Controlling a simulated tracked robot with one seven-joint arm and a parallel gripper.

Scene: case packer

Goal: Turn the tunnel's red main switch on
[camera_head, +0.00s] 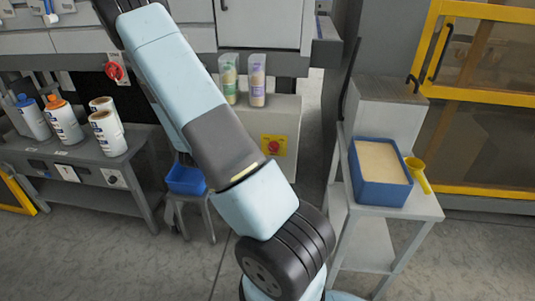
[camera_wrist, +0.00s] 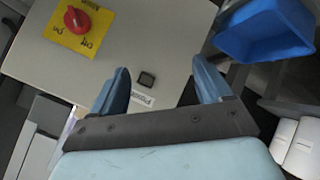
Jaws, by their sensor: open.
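The red rotary main switch (camera_wrist: 76,19) sits on a yellow plate (camera_wrist: 92,39) at the upper left of the wrist view. The plate carries small printed words, "Off" among them. The head view shows the same red knob (camera_head: 273,146) on its yellow plate, on the front of a pale grey cabinet (camera_head: 287,113). I cannot tell for sure which position the knob points to. My gripper (camera_wrist: 160,67) is open and empty, with its two blue fingers over the cabinet face, to the right of the switch and apart from it. In the head view my gripper is hidden behind my arm.
A small black button (camera_wrist: 146,79) with a printed label is between my fingers' directions. A blue bin (camera_wrist: 262,35) is close by the right finger.

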